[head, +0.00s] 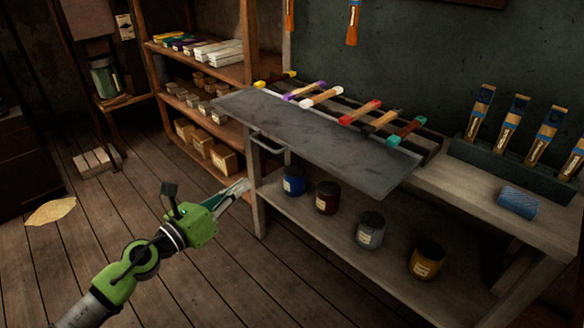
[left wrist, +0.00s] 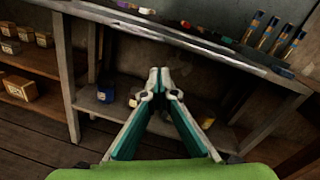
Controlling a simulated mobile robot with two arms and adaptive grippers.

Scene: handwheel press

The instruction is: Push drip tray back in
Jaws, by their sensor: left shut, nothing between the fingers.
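The drip tray (head: 320,145) is a flat grey metal sheet that juts out past the front of the wooden bench. A bar handle (head: 268,146) shows below its left front edge. In the left wrist view the tray (left wrist: 190,42) is a thin slanting edge near the top. My left gripper (head: 243,187), green with pale fingers, is shut and empty. It is in front of the bench's left front leg, below the tray and apart from it. Its fingertips (left wrist: 159,82) meet in the middle of the left wrist view. My right gripper is not in view.
Several colour-ended wooden-handled tools (head: 322,97) lie behind the tray. Jars, including a blue one (head: 293,181) and a yellow one (head: 427,260), stand on the lower shelf. A shelf unit (head: 205,115) with boxes adjoins at left.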

